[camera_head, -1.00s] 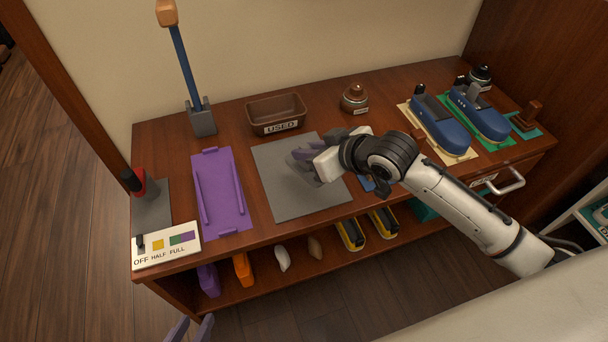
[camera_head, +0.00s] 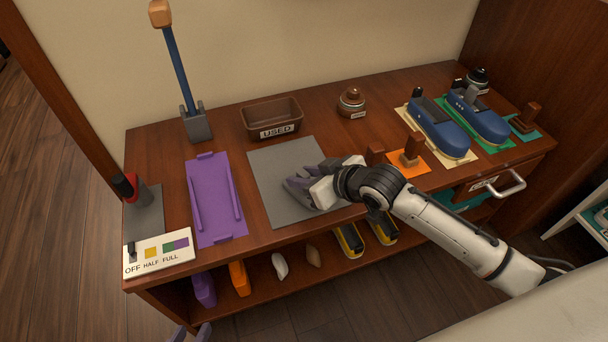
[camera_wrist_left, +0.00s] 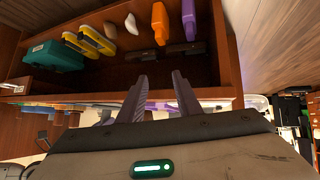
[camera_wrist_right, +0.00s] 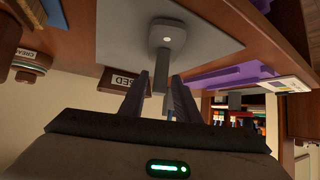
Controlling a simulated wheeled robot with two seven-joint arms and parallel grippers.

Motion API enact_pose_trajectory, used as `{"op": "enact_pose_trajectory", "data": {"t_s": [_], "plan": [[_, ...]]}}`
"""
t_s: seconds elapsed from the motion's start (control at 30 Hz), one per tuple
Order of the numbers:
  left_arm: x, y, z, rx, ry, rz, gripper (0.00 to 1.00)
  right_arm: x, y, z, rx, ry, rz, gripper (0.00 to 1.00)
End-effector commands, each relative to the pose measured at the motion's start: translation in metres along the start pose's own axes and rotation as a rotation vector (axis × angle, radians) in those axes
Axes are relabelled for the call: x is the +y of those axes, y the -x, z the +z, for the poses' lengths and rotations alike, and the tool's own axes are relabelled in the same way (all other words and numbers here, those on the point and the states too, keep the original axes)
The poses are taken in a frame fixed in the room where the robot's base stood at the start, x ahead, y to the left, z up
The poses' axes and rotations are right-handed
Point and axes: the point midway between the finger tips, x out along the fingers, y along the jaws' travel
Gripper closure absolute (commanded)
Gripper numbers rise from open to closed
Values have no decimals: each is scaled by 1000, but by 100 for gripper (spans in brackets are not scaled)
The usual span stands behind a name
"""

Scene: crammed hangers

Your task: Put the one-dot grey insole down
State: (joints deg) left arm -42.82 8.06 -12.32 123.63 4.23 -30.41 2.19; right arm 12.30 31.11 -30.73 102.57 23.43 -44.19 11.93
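The grey insole (camera_wrist_right: 166,33) with one pale dot shows in the right wrist view against the grey mat (camera_wrist_right: 112,27); it seems to lie on it. Its narrow stem reaches between my right fingers. My right gripper (camera_wrist_right: 160,80) looks open around the stem, with slim gaps at the sides. In the head view my right gripper (camera_head: 298,190) is low over the right part of the grey mat (camera_head: 268,168) and hides the insole. My left gripper (camera_wrist_left: 160,82) is open and empty in front of the lower shelf; its tips (camera_head: 190,334) show at the head view's bottom edge.
Left of the mat lies a purple tray (camera_head: 214,200). Behind stands a brown USED bin (camera_head: 271,119). An orange mat with a brown block (camera_head: 412,150) is close right of my right wrist. Blue shoe-like models (camera_head: 440,128) stand further right. The mat's left part is clear.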

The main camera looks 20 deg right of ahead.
Motion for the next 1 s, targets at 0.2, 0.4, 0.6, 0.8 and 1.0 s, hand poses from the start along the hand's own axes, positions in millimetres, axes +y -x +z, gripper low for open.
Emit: {"op": "enact_pose_trajectory", "data": {"t_s": [0.2, 0.4, 0.6, 0.8, 1.0], "plan": [[0, -1, 3, -6, 0, -1, 69, 0, 0, 0, 0, 0, 0, 66], [0, 0, 5, -13, -1, -2, 69, 0, 6, -4, 0, 0, 0, 66], [1, 7, -1, -22, -12, -4, 69, 0, 44, -4, -2, 2, 0, 66], [0, 10, -4, -36, -26, -9, 69, 0, 87, -4, -3, 2, 1, 66], [-2, 10, -5, -43, -34, -12, 69, 0, 114, -3, -2, 0, 0, 66]]}}
